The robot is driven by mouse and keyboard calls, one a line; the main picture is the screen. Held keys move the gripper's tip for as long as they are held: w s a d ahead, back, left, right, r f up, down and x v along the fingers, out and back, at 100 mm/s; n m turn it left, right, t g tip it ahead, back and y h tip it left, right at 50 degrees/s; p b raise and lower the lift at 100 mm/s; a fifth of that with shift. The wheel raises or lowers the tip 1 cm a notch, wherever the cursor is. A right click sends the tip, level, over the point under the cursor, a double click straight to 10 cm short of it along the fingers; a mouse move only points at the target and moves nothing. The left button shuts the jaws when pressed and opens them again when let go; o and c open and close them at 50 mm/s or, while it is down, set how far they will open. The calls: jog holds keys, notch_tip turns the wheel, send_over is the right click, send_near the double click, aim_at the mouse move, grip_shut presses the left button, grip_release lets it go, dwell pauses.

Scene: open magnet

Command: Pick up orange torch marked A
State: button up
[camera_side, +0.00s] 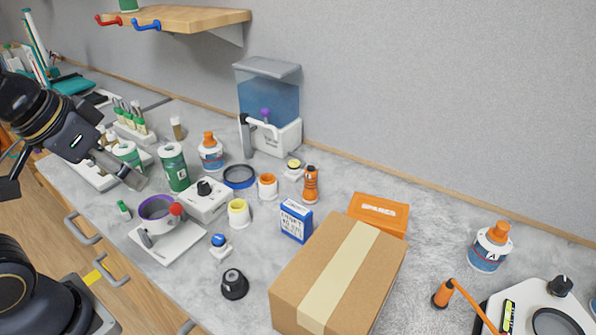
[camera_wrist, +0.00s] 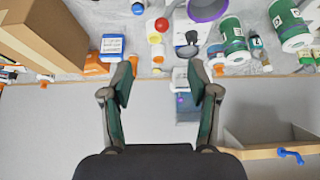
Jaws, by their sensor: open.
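An orange torch-like cylinder (camera_side: 310,185) with dark bands stands upright on the grey worktop, behind the blue-and-white box. I cannot read a letter on it. In the wrist view a small orange shape (camera_wrist: 133,64) beside the blue box seems to be it, partly hidden by a finger. My gripper (camera_side: 136,181) is at the left in the side view, above the worktop near the green-and-white canisters, well left of the torch. In the wrist view my gripper (camera_wrist: 160,80) has its two fingers wide apart with nothing held between them.
A cardboard box (camera_side: 335,275), a blue-and-white box (camera_side: 296,221) and an orange SPARES box (camera_side: 379,213) stand near the torch. A water tank (camera_side: 269,105) stands behind, against the wall. A wooden shelf (camera_side: 180,19) juts from the wall. Small jars crowd the middle.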

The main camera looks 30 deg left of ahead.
jog(key=w+r+t, duration=0.1)
jog(key=w+r, duration=0.4)
jog(key=r, duration=0.1)
jog(key=m+g, duration=0.2)
send_over(312, 182)
jog(key=s+a, duration=0.3)
jog(key=s, duration=0.1)
notch_tip(312, 182, down, 13)
jog(key=shift+h, duration=0.4)
jog(key=x, duration=0.9)
jog(key=shift+d+f, duration=0.15)
jog(key=shift+f, duration=0.15)
jog(key=x, duration=0.5)
jog(key=shift+w+d+f, duration=0.1)
jog(key=shift+d+f, duration=0.2)
jog(key=shift+d, duration=0.05)
